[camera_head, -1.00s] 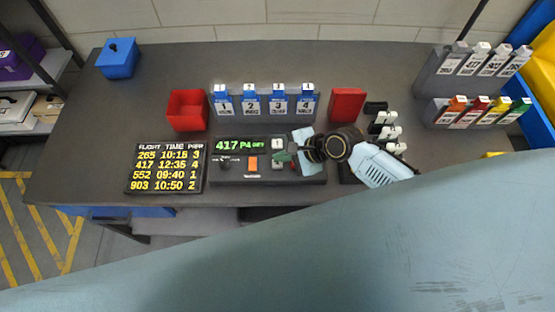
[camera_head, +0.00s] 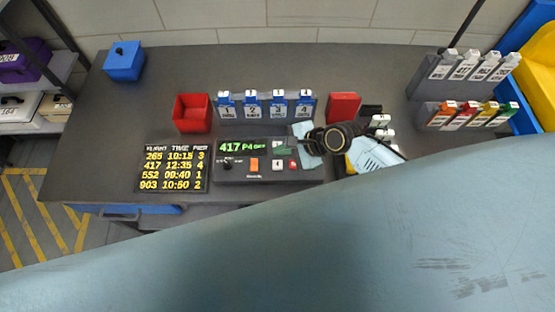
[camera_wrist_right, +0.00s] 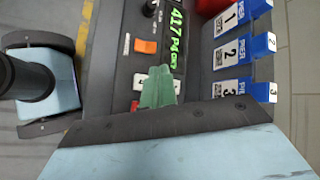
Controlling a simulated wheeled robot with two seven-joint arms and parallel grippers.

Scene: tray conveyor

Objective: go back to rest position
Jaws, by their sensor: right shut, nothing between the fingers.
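My right gripper (camera_head: 290,150) is above the right part of the control box (camera_head: 232,175), its green fingertips together and empty. In the right wrist view the closed green fingers (camera_wrist_right: 158,88) cover part of the box's buttons. The box has a lit green display reading 417 P4 (camera_head: 241,146), an orange switch (camera_head: 254,164), a white key and a red key. Whether the fingers touch the box cannot be told. My left gripper is not in view. A large pale blue arm link of mine crosses the lower part of the head view.
A flight board (camera_head: 174,167) lies left. Tag racks (camera_head: 440,90) stand far right.

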